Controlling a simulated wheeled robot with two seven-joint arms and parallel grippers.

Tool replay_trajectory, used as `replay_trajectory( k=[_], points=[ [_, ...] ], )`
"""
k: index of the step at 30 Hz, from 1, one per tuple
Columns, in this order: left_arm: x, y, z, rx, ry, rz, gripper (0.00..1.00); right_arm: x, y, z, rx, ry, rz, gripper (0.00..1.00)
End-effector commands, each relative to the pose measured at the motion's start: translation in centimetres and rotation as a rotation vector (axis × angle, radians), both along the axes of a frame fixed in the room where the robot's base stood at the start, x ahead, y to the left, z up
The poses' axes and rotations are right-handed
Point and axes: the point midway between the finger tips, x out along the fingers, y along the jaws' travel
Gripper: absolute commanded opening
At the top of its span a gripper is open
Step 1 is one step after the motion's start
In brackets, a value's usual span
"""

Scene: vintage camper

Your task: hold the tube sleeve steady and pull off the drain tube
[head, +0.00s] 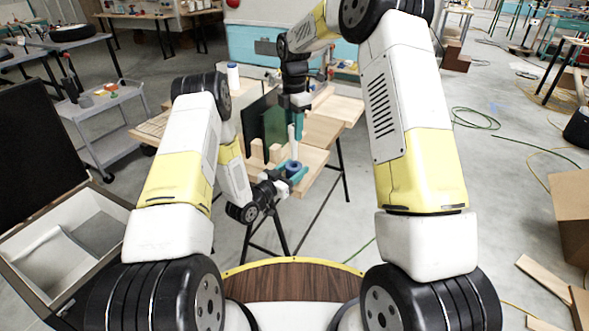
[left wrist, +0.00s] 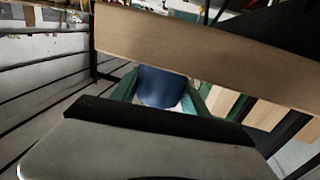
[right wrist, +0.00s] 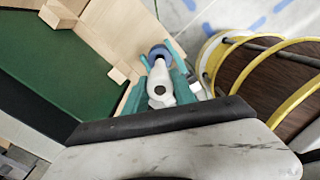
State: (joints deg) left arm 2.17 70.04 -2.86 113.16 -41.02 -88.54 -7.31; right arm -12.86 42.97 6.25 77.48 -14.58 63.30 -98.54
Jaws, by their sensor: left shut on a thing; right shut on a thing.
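The tube sleeve (head: 293,169) is a blue ring-like piece low at the front edge of the wooden bench. My left gripper (head: 285,180) is shut on it from the front; the left wrist view shows the blue sleeve (left wrist: 162,86) between the teal fingers. The white drain tube (head: 292,143) stands upright above the sleeve. My right gripper (head: 296,126) is shut on the tube from above. In the right wrist view the white tube (right wrist: 159,82) lies between the teal fingers, with the blue sleeve (right wrist: 160,53) at its far end. I cannot tell how deep the tube sits.
A dark green panel (right wrist: 60,65) stands upright close beside the tube. Small wooden blocks (head: 257,150) stand on the bench left of the sleeve. A wooden board (left wrist: 200,58) crosses the left wrist view.

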Motion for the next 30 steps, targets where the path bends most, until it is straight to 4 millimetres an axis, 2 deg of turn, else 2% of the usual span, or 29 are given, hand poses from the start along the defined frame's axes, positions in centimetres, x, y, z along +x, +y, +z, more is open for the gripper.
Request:
replay_trajectory(
  k=[1,4,5,17,20,30],
  points=[
    [0.0,0.0,0.0,-0.001,-0.001,0.000,0.55,0.0,0.0,0.0,0.000,0.000,0.000,0.00],
    [0.0,0.0,0.0,-0.001,-0.001,0.000,0.75,0.0,0.0,0.0,0.000,0.000,0.000,0.00],
    [0.0,0.0,0.0,-0.001,-0.001,0.000,0.79,0.0,0.0,0.0,0.000,0.000,0.000,0.00],
    [-0.5,0.5,-0.1,0.001,0.001,0.001,0.79,0.0,0.0,0.0,0.000,0.000,0.000,0.00],
    [-1.6,1.4,-0.1,0.000,0.003,0.002,0.79,0.0,0.0,0.0,0.000,0.000,0.000,0.00],
    [-7.2,5.8,-0.1,-0.001,0.003,0.003,0.79,0.0,0.0,0.0,0.000,0.000,0.000,0.00]
  ],
)
